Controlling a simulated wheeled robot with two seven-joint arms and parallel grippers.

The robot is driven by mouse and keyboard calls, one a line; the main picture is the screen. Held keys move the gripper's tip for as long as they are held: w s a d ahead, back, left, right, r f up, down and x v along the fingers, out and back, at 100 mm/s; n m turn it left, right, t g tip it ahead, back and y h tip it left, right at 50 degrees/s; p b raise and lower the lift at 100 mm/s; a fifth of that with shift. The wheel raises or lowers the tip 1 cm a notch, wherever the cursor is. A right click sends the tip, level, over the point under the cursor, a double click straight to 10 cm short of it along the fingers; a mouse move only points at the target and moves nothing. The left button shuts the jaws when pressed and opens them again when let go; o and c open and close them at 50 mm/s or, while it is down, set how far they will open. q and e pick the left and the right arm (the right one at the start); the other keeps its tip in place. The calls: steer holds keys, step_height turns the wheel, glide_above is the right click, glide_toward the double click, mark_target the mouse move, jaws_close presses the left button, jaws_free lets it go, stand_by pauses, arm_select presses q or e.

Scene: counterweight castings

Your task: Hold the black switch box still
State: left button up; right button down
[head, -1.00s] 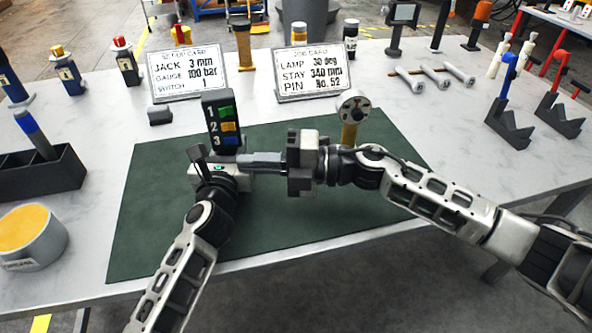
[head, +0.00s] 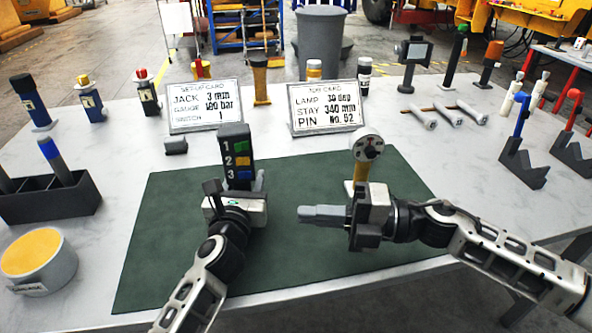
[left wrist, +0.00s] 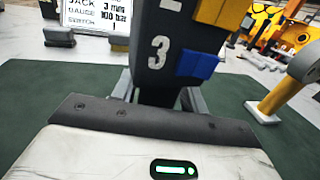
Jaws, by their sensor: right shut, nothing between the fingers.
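The black switch box (head: 237,152) stands upright on the green mat, with numbers 1, 2, 3 beside a green, a yellow-orange and a blue switch. My left gripper (head: 236,190) is at its lower part from the front, one finger on each side. In the left wrist view the box (left wrist: 165,60) rises between the fingers (left wrist: 158,98), which look closed against it; the contact faces are partly hidden. My right gripper (head: 302,213) is shut and empty, pointing left above the mat, with a gap between its tips and the box.
The green mat (head: 290,250) has free room in front. A round-headed gauge with a yellow stem (head: 364,150) stands behind my right gripper. Two printed cards (head: 204,106) (head: 327,106) stand behind. A dark tray (head: 50,202) and a yellow-topped cylinder (head: 38,262) are at left.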

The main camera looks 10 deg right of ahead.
arm_select(q)
steer(key=shift+o, duration=0.7)
